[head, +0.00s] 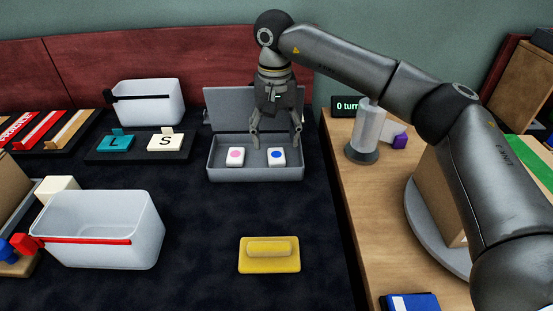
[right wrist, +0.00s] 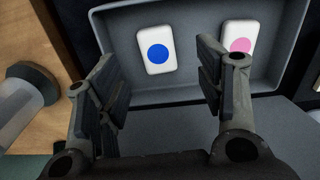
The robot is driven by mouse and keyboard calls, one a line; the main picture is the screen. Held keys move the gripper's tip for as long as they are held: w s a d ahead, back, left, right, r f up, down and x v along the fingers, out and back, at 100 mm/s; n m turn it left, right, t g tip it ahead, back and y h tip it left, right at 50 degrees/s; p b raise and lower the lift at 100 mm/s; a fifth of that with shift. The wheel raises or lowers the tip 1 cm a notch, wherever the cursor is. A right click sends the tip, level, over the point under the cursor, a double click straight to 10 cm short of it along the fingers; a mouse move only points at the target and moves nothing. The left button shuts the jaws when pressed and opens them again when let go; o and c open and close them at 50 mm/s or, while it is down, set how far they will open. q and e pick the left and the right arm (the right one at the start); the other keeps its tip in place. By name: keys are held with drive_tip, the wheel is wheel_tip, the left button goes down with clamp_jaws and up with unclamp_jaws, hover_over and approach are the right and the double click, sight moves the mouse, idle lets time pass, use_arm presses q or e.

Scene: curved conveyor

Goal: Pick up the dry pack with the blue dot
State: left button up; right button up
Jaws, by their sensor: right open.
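The dry pack with the blue dot (head: 276,157) is a small white block lying in the right half of an open grey case (head: 256,174). A similar white pack with a pink dot (head: 235,157) lies to its left in the same case. My right gripper (head: 276,143) is open and points down over the case, above the blue-dot pack, with nothing between its fingers. In the right wrist view the blue-dot pack (right wrist: 157,50) shows between the two fingers but farther away, and the pink-dot pack (right wrist: 236,38) is partly behind one finger. My left gripper is not in view.
The case's raised lid (head: 228,105) stands behind the gripper. A white bin (head: 148,103) and tags S (head: 165,142) and L (head: 116,142) are to the left. A yellow block (head: 269,254) and a larger white bin (head: 100,226) lie nearer. A lamp-like stand (head: 367,132) is right.

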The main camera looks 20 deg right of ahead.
sight(277, 156)
drive_tip(key=shift+s+d+f+b, duration=0.1)
drive_tip(key=shift+f+b, duration=0.1)
drive_tip(key=shift+f, duration=1.2)
drive_tip(key=shift+d+f+b, duration=0.1)
drive_tip(key=shift+f+b, duration=0.1)
drive_tip(key=shift+f, duration=1.15)
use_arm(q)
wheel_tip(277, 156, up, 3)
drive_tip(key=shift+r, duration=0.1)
use_arm(e)
drive_tip(key=c, duration=0.9)
